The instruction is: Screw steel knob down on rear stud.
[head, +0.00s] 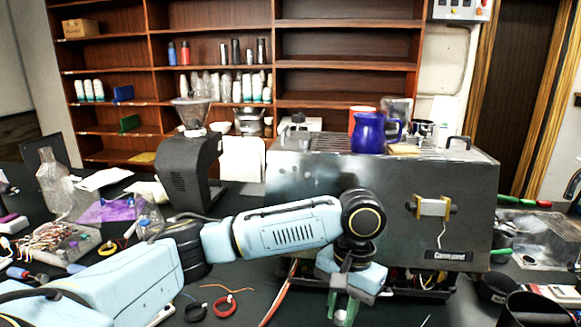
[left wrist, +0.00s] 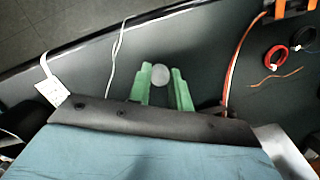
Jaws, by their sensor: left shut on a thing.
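My left gripper (head: 342,306) hangs low in front of the steel brewer (head: 330,185), its green fingers pointing down. In the left wrist view its fingers (left wrist: 165,88) are shut on the steel knob (left wrist: 161,74), a round grey disc seen from above between the tips. The rear stud cannot be made out in either view, and I cannot tell whether anything is under the knob. My right gripper is not in view.
A blue pitcher (head: 368,133) and cups stand on the brewer's top. A black grinder (head: 188,170) stands to its left. Red (head: 224,306) and black (head: 196,311) wire coils and orange cables lie on the dark bench near my left arm. Dark containers stand at the front right.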

